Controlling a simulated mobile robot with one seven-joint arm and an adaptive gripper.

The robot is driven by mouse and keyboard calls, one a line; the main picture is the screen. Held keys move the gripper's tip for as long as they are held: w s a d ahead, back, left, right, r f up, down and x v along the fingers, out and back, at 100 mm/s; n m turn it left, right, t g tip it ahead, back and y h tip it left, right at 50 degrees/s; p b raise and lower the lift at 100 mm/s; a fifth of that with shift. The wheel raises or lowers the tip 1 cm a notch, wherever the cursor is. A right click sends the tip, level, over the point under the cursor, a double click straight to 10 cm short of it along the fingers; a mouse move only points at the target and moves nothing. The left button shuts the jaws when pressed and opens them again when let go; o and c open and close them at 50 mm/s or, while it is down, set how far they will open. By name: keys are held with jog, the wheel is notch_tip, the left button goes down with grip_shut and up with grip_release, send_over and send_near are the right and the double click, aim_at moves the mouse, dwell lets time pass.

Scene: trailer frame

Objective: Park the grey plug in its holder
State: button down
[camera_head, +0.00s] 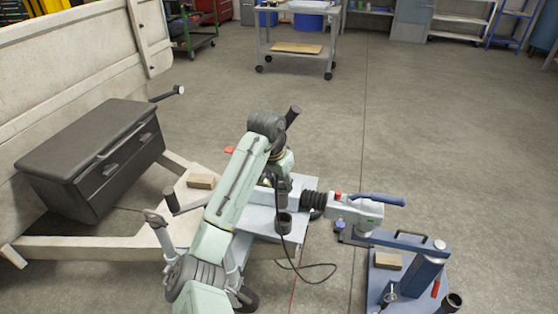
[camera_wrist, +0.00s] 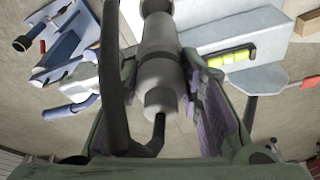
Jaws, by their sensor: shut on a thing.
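My gripper (camera_wrist: 165,95) is shut around the grey plug (camera_wrist: 160,60) in the wrist view, with a finger pad on each side. The plug is a stepped grey cylinder, and a black cable (camera_wrist: 157,132) leaves its near end. In the head view my gripper (camera_head: 281,172) is above the grey drawbar plate, partly hidden by my arm. A dark, open-topped cup (camera_head: 284,223), possibly the holder, stands just below it. I cannot tell whether the plug touches it.
The trailer coupling (camera_head: 355,212) with a blue handle (camera_head: 377,199) lies right of the cup, near a blue hitch stand (camera_head: 420,270). The cable loop (camera_head: 320,266) hangs below the plate. A black toolbox (camera_head: 90,155) sits left. Open floor lies behind.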

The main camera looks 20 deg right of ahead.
jog(key=shift+d+r, duration=0.35)
jog(key=b, duration=0.5)
send_over(283, 207)
jog(key=w, duration=0.2)
jog(key=x, duration=0.4)
jog(key=shift+s+f, duration=0.35)
jog(key=shift+f, duration=1.3)
jog(key=shift+f, duration=0.1)
jog(key=shift+f+b, duration=0.55)
jog(key=shift+f, duration=1.85)
jog(key=c, duration=1.1)
grip_release()
jog(key=shift+o, duration=0.2)
